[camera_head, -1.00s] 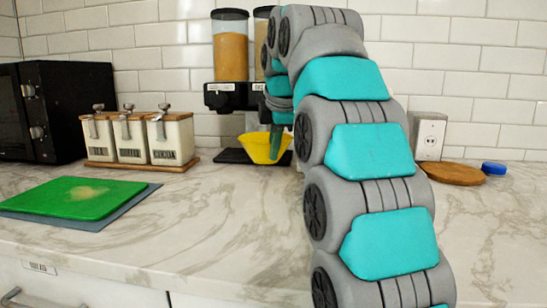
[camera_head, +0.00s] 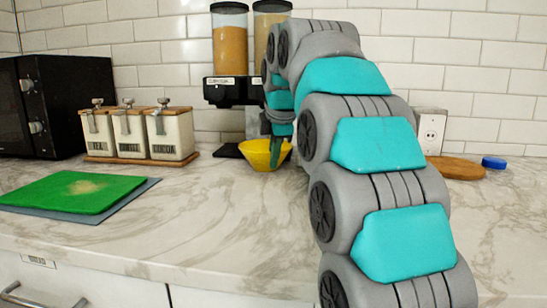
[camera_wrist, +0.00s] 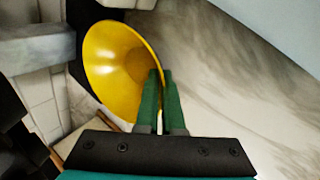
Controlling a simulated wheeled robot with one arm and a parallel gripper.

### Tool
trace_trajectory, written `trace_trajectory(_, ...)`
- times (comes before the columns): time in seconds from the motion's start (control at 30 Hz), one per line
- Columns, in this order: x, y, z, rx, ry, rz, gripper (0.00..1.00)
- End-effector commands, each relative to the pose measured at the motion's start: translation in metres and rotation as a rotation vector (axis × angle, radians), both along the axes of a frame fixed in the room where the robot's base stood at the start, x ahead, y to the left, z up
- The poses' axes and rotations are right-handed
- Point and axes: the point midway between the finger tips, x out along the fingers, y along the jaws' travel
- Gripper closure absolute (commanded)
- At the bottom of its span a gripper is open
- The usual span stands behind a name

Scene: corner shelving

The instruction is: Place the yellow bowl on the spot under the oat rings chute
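The yellow bowl (camera_head: 256,157) is at the front of the dispenser in the head view, over or on the counter; whether it touches the counter is unclear. It also shows in the wrist view (camera_wrist: 108,65), its open side toward the camera. My gripper (camera_head: 276,150) is shut on the bowl's near rim; its green fingers (camera_wrist: 160,78) pinch the rim in the wrist view. The cereal dispenser (camera_head: 230,92) has two clear hoppers and a black, labelled chute housing; the labels are too small to read. Its black base plate (camera_head: 228,151) lies behind the bowl. My arm hides the dispenser's right side.
Several white canisters (camera_head: 130,134) stand on a wooden tray left of the dispenser, beside a black microwave (camera_head: 62,110). A green cutting board (camera_head: 75,193) lies front left. A round wooden board (camera_head: 457,168) and blue lid (camera_head: 494,162) lie right. The front counter is clear.

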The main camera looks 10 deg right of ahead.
Motion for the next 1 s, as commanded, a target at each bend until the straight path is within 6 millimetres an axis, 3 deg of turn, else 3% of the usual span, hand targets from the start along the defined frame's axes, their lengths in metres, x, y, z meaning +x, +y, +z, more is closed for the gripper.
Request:
trace_trajectory(0.03, 0.0, 0.0, -0.002, 0.0, -0.001, 0.0, 1.0)
trace_trajectory(0.3, 0.0, 0.0, -0.001, 0.0, 0.0, 0.0, 0.66)
trace_trajectory(0.67, 0.0, 0.0, 0.004, 0.0, -0.002, 0.0, 0.66)
trace_trajectory(1.0, -0.018, 0.0, 0.036, 0.0, -0.001, 0.0, 0.66)
